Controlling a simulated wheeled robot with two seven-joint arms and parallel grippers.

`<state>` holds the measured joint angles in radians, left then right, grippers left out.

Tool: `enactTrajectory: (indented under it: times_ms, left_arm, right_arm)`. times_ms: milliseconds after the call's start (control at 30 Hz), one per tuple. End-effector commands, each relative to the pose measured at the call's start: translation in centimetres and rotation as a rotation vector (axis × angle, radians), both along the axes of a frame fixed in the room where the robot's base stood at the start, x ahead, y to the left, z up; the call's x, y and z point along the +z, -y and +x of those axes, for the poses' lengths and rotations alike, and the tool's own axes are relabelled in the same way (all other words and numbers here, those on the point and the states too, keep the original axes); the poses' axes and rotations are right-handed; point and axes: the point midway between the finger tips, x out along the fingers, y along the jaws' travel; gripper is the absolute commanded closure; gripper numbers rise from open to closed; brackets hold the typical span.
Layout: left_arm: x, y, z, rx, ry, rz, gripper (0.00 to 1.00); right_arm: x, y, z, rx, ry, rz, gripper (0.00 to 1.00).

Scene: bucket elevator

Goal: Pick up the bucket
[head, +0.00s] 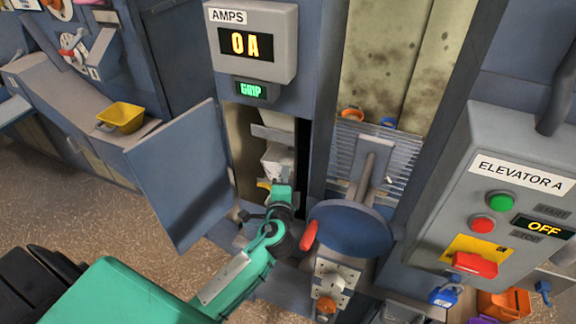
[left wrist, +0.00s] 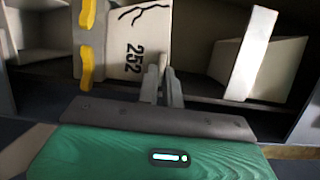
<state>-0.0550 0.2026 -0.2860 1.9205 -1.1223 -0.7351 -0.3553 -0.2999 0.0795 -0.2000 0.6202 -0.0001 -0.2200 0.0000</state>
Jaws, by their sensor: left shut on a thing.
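A pale grey bucket (left wrist: 122,42) marked 252 sits inside the open elevator hatch, with a black crack-like line on its face and yellow pieces (left wrist: 87,38) at its left in the left wrist view. In the head view the bucket (head: 277,160) shows small behind my gripper. My left gripper (left wrist: 164,75) reaches into the hatch and is shut on the bucket's edge; the exact contact is partly hidden. In the head view my green left arm hides much of the left gripper (head: 277,192). My right gripper is not in view.
The hatch door (head: 182,172) stands open at the left of the opening. A yellow scoop-like bucket (head: 122,116) sits on a left ledge. A blue round wheel (head: 350,229) is close right of my arm. The Elevator A panel (head: 500,210) reads OFF; the amps display (head: 252,45) reads 0 A.

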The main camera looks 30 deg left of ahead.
Motion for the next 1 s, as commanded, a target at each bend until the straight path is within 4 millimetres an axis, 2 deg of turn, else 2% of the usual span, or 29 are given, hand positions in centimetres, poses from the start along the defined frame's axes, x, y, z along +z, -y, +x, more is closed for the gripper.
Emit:
enactTrajectory:
  times_ms: [267, 467, 633, 700, 1000]
  left_arm:
    - [0.6, 0.0, -0.4, 0.000, 0.003, -0.002, 1.00]
    - [3.7, 0.0, -0.4, 0.000, 0.006, -0.001, 1.00]
    - [7.2, 0.0, -0.4, -0.001, 0.007, -0.002, 1.00]
    - [6.7, 0.1, -1.8, -0.001, -0.002, -0.002, 1.00]
    - [6.7, 0.4, -7.1, 0.000, -0.001, 0.000, 1.00]
  right_arm:
    - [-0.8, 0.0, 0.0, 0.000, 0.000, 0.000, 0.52]
    - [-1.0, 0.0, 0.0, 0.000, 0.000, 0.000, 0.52]
    - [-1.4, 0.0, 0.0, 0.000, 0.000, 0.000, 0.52]
    - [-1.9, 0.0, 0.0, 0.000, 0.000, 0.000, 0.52]
    - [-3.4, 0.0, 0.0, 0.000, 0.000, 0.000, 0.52]
